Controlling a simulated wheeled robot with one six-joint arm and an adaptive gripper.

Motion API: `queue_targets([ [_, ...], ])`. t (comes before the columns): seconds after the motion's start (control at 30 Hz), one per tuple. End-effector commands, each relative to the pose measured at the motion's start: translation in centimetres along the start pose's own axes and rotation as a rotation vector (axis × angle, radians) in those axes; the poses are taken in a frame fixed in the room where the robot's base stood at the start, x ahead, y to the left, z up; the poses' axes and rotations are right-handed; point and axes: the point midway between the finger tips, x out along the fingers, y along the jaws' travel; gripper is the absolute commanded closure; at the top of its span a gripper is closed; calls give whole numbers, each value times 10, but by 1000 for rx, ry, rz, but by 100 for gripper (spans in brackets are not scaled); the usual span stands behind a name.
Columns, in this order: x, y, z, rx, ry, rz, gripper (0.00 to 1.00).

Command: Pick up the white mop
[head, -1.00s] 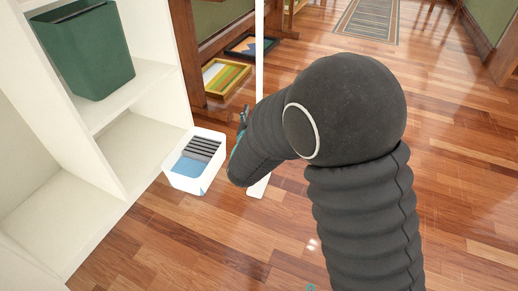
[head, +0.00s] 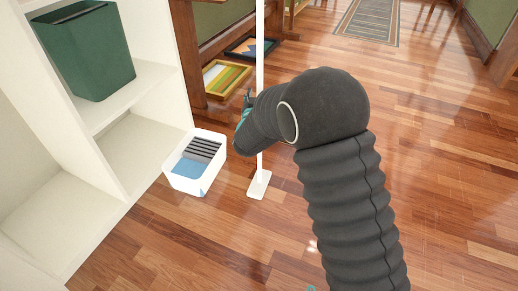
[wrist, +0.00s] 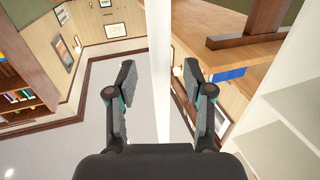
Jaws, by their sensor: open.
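The white mop (head: 260,60) stands upright on the wooden floor, a thin pole with a small flat white foot (head: 259,185). My arm hides part of the pole in the head view. My gripper (head: 246,107) is at the pole, mostly hidden behind my own wrist. In the wrist view my gripper (wrist: 160,72) is open, with one finger on each side of the white pole (wrist: 158,30). Gaps show between the pole and both fingers. The pole's top end is out of view.
A white bin (head: 195,180) with blue and dark grey contents stands on the floor left of the mop's foot. A white shelf (head: 140,150) with a green bin (head: 85,55) is farther left. Framed pictures (head: 225,77) lie behind. Floor to the right is clear.

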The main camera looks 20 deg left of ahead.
Motion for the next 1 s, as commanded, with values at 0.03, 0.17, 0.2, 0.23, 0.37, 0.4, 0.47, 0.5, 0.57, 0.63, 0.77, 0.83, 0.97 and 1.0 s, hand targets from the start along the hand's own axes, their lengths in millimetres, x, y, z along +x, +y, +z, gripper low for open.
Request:
queue_targets([
  [0.03, 8, 0, 1, 0, -1, 2, 48],
  [0.17, 23, 0, 1, -1, -1, 0, 48],
  [0.2, 25, -1, 1, -1, -1, -1, 48],
  [0.23, 27, -1, 1, -1, -1, -1, 48],
  [0.37, 29, -1, 0, -1, -1, -1, 48],
  [0.4, 29, -1, 0, -1, -1, -1, 48],
  [0.47, 28, -1, 0, -1, -1, -1, 48],
  [0.5, 28, -1, 0, -1, -1, -1, 51],
  [0.57, 28, 0, 0, -1, -1, -1, 66],
  [0.63, 28, 0, 0, -1, -1, -1, 83],
  [0.77, 28, 0, 0, -1, -1, -1, 100],
  [0.83, 29, -1, -2, 0, 4, -1, 100],
  [0.97, 29, -1, -2, 0, 4, -1, 100],
  [1.0, 29, -1, -2, 0, 4, -1, 100],
])
